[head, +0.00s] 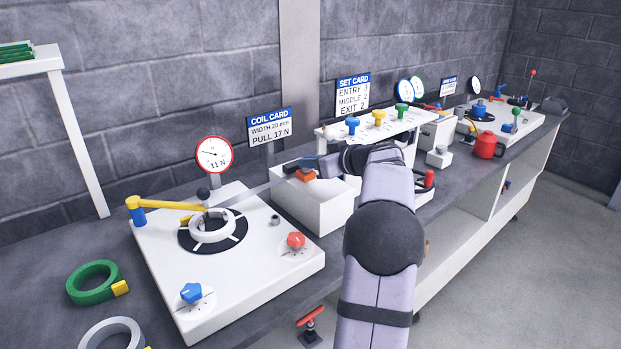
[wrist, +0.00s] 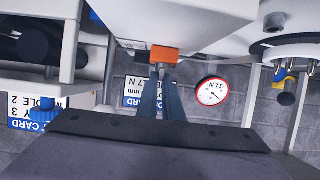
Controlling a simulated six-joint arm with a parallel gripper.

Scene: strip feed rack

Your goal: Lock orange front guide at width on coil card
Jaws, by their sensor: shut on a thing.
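The orange front guide (head: 305,175) sits on top of a white block (head: 318,208) at the table's middle. My gripper (head: 322,164) reaches it from the right, its fingers partly hidden by the wrist. In the wrist view the fingers (wrist: 162,72) are close together on the orange guide (wrist: 165,54). The coil card (head: 270,128) stands behind on a post and reads a width of about 20 mm, last digit unclear, and a pull of 17 N. A metal strip (head: 262,184) runs from the coil side toward the block. The guide's lock state cannot be told.
Left of the block, a white base (head: 180,275) carries a coil reel (head: 212,228), a yellow arm (head: 170,204), and red and blue knobs. A dial (head: 214,155) reads 11 N. Green (head: 94,283) and grey (head: 112,334) rings lie at the front left.

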